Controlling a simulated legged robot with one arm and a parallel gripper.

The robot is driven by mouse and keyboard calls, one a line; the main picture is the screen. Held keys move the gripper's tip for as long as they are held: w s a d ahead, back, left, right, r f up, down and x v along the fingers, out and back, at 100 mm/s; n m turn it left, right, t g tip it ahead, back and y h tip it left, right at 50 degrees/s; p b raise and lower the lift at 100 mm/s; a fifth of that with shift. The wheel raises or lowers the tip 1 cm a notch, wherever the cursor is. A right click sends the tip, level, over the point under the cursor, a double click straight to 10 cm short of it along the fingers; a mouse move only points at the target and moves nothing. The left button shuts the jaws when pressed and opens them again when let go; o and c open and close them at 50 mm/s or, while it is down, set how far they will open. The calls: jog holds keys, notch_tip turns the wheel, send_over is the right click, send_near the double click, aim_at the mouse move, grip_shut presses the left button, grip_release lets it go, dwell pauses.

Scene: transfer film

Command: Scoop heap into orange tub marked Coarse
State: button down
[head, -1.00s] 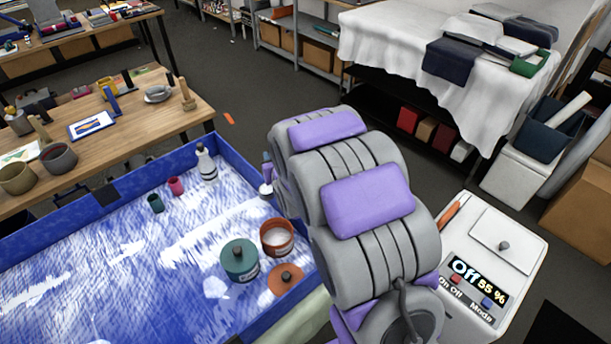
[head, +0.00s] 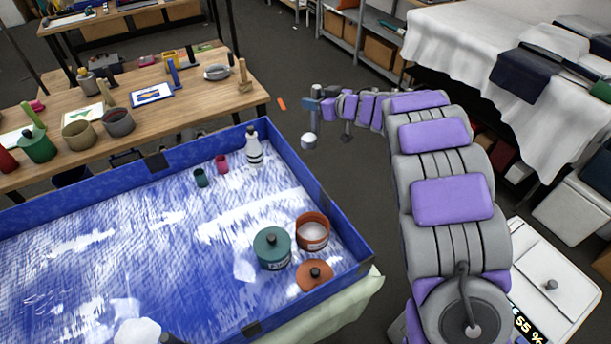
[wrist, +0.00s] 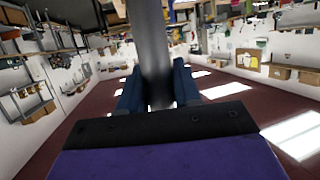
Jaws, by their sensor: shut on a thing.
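My gripper (head: 316,101) is beyond the blue-walled tray's right wall, shut on the scoop; in the wrist view its dark blue fingers (wrist: 158,92) clasp the grey handle (wrist: 152,50). The scoop's pale round bowl (head: 309,140) hangs below; I cannot tell if it holds powder. The orange tub (head: 313,246) stands uncovered in the tray's right corner with white material inside. Its label is not readable. A white heap (head: 137,331) shows at the bottom edge, partly cut off. A smaller white patch (head: 244,268) lies left of the tubs.
A lidded teal tub (head: 272,252) touches or nearly touches the orange tub. An orange lid (head: 315,274) lies in front. A wooden table (head: 180,115) is behind.

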jog(key=s+a+f+n+g+y, duration=0.3)
jog(key=s+a+f+n+g, duration=0.2)
jog(key=s+f+n+g, duration=0.6)
jog(key=shift+s+d+f+n+g+h, duration=0.75)
jog(key=shift+d+f+g, duration=1.25)
jog(key=shift+f, duration=2.7)
jog(key=s+a+n+t+h+p, duration=0.2)
jog(key=s+n+t+p, duration=0.1)
jog(key=s, duration=0.4)
jog(key=shift+a+f+n+t+h, duration=0.35)
jog(key=shift+a+n+t, duration=0.1)
jog(key=shift+t, duration=0.35)
